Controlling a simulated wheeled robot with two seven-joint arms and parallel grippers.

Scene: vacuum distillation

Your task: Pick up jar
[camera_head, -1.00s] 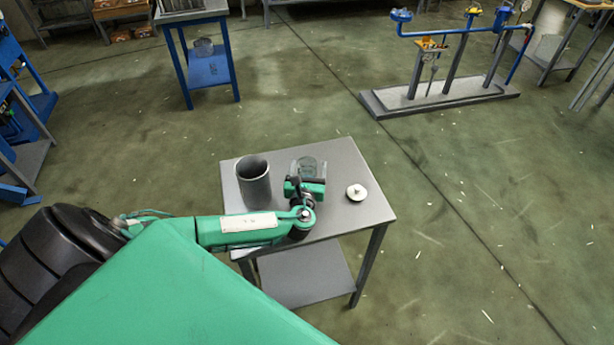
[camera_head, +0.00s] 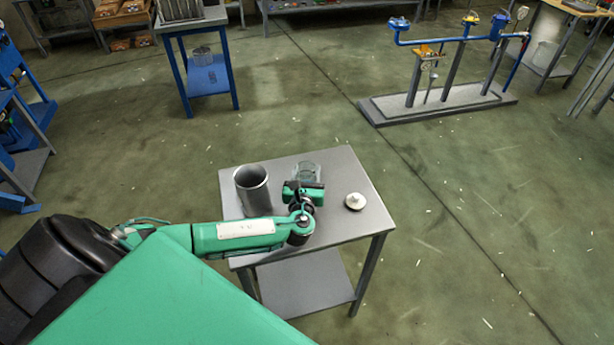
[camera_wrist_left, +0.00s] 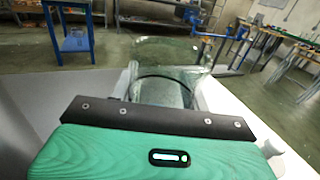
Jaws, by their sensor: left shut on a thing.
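The clear glass jar (camera_head: 308,168) stands near the far edge of the small grey table (camera_head: 345,180), partly hidden behind my left gripper in the head view. My left gripper (camera_head: 304,182) reaches over the table from the near side and is shut on the jar. In the left wrist view the jar (camera_wrist_left: 165,85) fills the space between the two fingers (camera_wrist_left: 166,98), one on each side of it. The jar looks upright. Its lower part is hidden by my gripper body. My right gripper is not in view.
A grey metal cylinder (camera_head: 253,189) stands left of the jar, close to my left gripper. A small white lid-like piece (camera_head: 355,201) lies on the right side of the table. A blue table (camera_head: 197,70) and a blue pipe stand (camera_head: 440,100) are farther back, with open floor between.

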